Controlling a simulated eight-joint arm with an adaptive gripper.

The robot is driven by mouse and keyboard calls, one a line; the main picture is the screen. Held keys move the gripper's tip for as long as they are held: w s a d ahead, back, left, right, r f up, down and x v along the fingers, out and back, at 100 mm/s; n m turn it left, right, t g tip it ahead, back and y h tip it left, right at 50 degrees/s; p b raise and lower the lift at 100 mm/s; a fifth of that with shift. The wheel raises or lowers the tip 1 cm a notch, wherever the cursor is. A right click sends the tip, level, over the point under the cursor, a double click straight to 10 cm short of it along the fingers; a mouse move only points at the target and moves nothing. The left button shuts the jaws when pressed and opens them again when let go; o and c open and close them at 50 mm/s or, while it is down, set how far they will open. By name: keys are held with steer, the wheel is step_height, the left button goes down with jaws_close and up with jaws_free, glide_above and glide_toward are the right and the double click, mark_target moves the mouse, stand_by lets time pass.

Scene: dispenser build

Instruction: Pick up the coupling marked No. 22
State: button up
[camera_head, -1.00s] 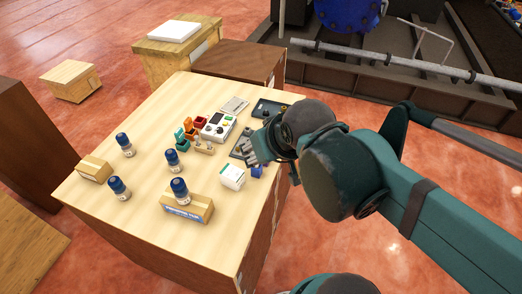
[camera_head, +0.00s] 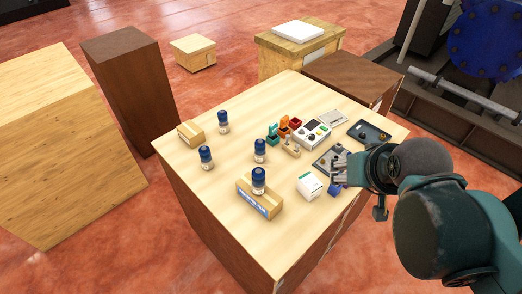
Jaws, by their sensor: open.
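My gripper (camera_head: 341,172) is at the right side of the wooden table, over or beside a dark grey tray (camera_head: 322,163). It hides part of that tray. No coupling can be singled out, and no "No. 22" mark is readable at this size. A second dark tray (camera_head: 380,138) with small dark parts lies farther back on the right. Small parts also stand in a light wooden holder (camera_head: 291,149). I cannot tell whether any of these is the coupling.
A white box (camera_head: 309,186), a blue item (camera_head: 335,188), coloured bins (camera_head: 285,128) and a white device (camera_head: 310,134) stand near my gripper. The table's front left is clear.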

steer(key=shift+o, duration=0.8)
steer(key=n+g+p, duration=0.3)
steer(key=n+g, duration=0.2)
steer(key=n, duration=0.7)
glide_above(260, 141)
steer(key=s+d, duration=0.5)
steer(key=d, duration=0.2)
step_height(260, 141, down, 8)
steer(key=w+a+f+n, duration=0.1)
steer(key=a+f, duration=0.1)
steer(key=w+a+f+n+g, duration=0.1)
steer(key=w+a+f, duration=0.1)
steer(key=f, duration=0.1)
steer(key=w+a+f+n+g+p, duration=0.1)
steer(key=a+f, duration=0.1)
steer(key=f, duration=0.1)
steer(key=shift+w+a+f+n, duration=0.2)
steer(key=shift+w+n, duration=0.15)
steer(key=shift+n, duration=0.05)
steer(key=shift+w+a+f, duration=0.1)
steer(key=shift+a+f, duration=0.1)
steer(key=shift+f, duration=0.15)
